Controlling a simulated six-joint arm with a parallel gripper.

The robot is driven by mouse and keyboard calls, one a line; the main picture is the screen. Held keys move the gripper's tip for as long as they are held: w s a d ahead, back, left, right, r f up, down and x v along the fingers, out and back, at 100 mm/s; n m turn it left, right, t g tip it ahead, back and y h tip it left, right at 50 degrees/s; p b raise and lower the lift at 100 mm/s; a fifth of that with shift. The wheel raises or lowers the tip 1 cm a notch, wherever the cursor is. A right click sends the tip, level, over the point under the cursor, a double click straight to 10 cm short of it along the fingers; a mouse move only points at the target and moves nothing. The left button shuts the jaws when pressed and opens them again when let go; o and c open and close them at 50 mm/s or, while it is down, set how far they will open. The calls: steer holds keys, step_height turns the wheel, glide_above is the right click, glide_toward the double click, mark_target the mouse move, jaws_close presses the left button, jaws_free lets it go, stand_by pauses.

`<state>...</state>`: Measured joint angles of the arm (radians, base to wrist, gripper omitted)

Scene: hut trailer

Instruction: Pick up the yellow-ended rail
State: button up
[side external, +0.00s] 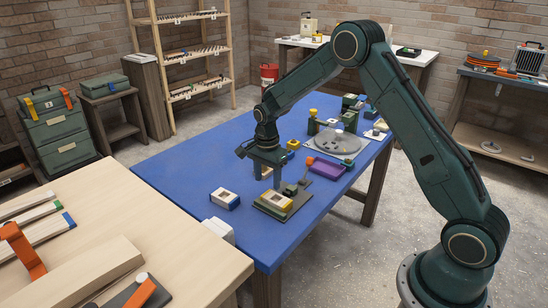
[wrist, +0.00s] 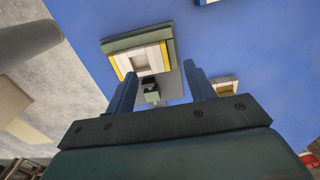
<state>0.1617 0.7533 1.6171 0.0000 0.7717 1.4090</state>
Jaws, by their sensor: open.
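A cream piece with yellow ends and a square opening in its middle (side external: 274,200) lies on a dark green fixture plate (side external: 297,207) near the front of the blue table. In the wrist view the yellow-ended piece (wrist: 126,67) shows just past my fingertips. I cannot tell whether it is one rail or several joined parts. My gripper (side external: 267,178) points down above the fixture, open and empty, its fingers apart; it also shows in the wrist view (wrist: 160,73). A small dark block (wrist: 151,93) on the fixture shows between the fingers.
A wooden table (side external: 110,220) with pale rails is at the left. The blue table (side external: 190,165) is clear at its left.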

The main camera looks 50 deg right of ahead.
mark_target(269, 194)
steer(key=shift+f, duration=0.1)
steer(key=shift+s+d+f, duration=0.1)
steer(key=shift+f, duration=1.15)
steer(key=shift+s+f, duration=0.1)
steer(key=shift+f, duration=1.15)
steer(key=shift+c, duration=0.2)
steer(key=c, duration=1)
